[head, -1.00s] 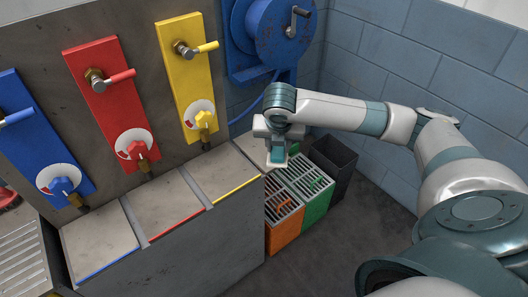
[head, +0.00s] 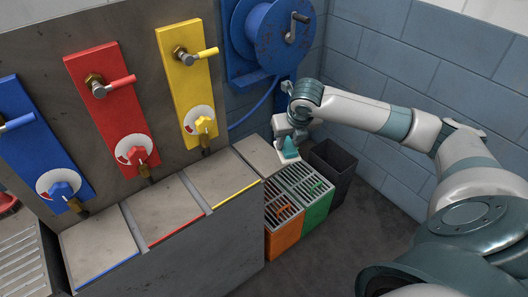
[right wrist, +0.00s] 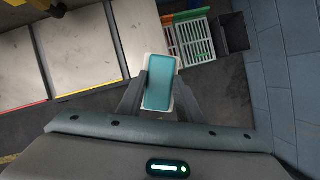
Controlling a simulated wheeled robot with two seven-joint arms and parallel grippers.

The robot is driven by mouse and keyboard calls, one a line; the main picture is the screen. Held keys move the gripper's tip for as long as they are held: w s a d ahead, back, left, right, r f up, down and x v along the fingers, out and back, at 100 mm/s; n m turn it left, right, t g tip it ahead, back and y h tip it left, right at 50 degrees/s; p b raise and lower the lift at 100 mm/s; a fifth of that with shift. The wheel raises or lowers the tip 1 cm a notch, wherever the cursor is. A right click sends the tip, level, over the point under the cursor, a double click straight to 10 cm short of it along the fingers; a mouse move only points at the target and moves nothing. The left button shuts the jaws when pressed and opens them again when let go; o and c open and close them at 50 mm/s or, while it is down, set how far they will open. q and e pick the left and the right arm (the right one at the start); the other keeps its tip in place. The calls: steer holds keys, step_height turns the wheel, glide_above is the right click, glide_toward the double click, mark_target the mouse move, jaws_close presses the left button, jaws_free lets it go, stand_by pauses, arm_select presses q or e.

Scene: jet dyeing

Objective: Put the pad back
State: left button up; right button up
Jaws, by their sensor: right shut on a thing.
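The pad is a small teal block with a pale underside (right wrist: 159,84). In the right wrist view it sits between the two fingers of my right gripper (right wrist: 160,92), which is shut on it. In the head view the pad (head: 288,150) shows below my right gripper (head: 290,145), in the air by the far right end of the grey counter (head: 260,155), close to the slatted bins. My left gripper is not in view.
An orange bin (head: 284,236) and a green bin (head: 318,214) with slatted tops stand right of the counter. A dark open bin (head: 333,168) stands behind them. Blue, red and yellow valve panels (head: 105,90) line the wall, with a blue hose reel (head: 262,32) beyond.

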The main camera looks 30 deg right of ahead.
steer(key=w+f+p, duration=0.1)
steer(key=w+f, duration=0.1)
steer(key=w, duration=0.1)
steer(key=w+a+f+p, duration=0.1)
steer(key=w+f, duration=0.1)
steer(key=w, duration=0.2)
steer(key=w+f, duration=0.2)
steer(key=w, duration=0.2)
steer(key=shift+a+f+p, duration=0.25)
steer(key=shift+a+p, duration=0.05)
steer(key=shift+p, duration=0.1)
steer(key=shift+s, duration=0.1)
step_height(320, 180, down, 3)
steer(key=shift+f+p, duration=0.2)
steer(key=shift+p, duration=0.55)
steer(key=shift+f, duration=0.35)
steer(key=o, duration=1)
steer(key=shift+r, duration=0.1)
